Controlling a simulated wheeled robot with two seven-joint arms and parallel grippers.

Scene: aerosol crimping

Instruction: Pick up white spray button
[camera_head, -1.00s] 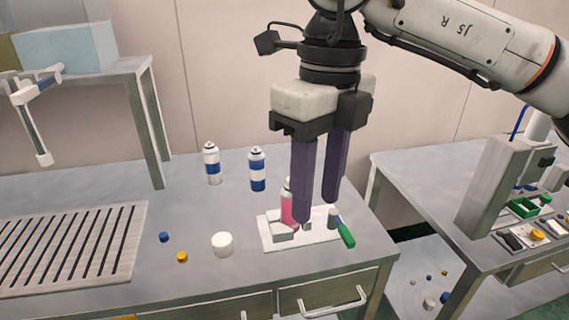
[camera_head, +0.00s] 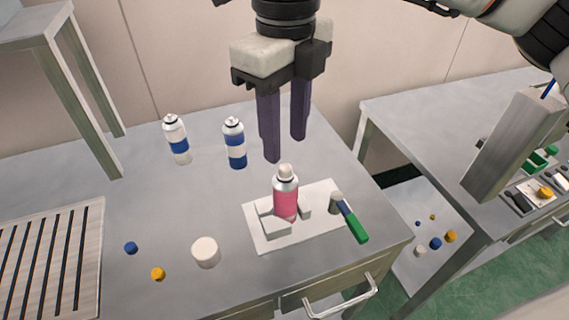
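A pink can (camera_head: 286,199) stands upright on a white fixture plate (camera_head: 262,242), with a small whitish cap-like piece (camera_head: 286,170) on its top. A small white piece (camera_head: 420,251) lies low at the right, beyond the table edge, among small blue and yellow pieces. A larger white round piece (camera_head: 206,252) stands on the table left of the plate. I cannot tell for sure which of these is the white spray button. My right gripper (camera_head: 285,149) hangs above and behind the pink can, its two purple fingers apart with nothing between them. My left gripper is out of view.
Two white-and-blue cans (camera_head: 177,140) (camera_head: 235,144) stand behind left. A green-handled tool (camera_head: 354,222) lies at the plate's right edge. A blue piece (camera_head: 131,248) and yellow piece (camera_head: 158,274) lie front left, near a slotted rack (camera_head: 60,262). A second table (camera_head: 420,125) stands right, carrying a grey press-like column (camera_head: 512,150).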

